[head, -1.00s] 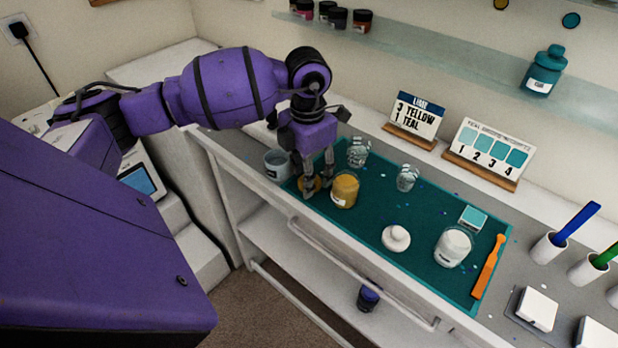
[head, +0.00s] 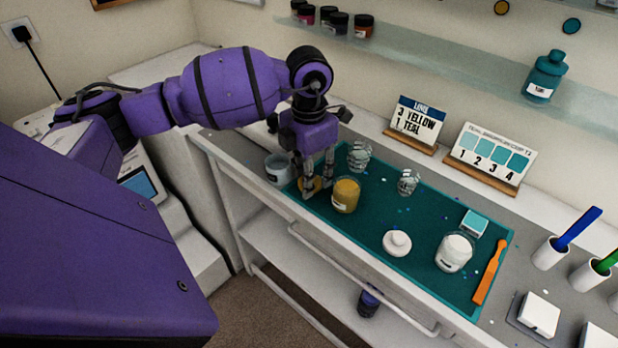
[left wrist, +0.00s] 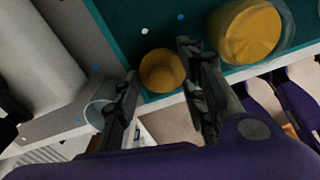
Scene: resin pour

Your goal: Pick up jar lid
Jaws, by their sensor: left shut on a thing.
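The yellow jar lid (head: 311,184) is at the left end of the teal mat (head: 365,225), beside a glass jar of yellow (head: 346,194). My left gripper (head: 318,186) points down over it and is shut on the lid, one finger on each side. In the left wrist view the round lid (left wrist: 161,70) sits between the two dark fingers, and the yellow jar (left wrist: 246,32) is just right of them. I cannot tell any gap between lid and mat. A white lid (head: 397,243) lies farther right, near a white-filled jar (head: 454,251). My right gripper is not in view.
A grey cup (head: 278,168) stands close left of the gripper. Two clear glasses (head: 359,155) (head: 408,182) stand behind the yellow jar. An orange stick (head: 489,272) and a teal-topped box (head: 474,223) lie at the mat's right end. The mat's middle front is clear.

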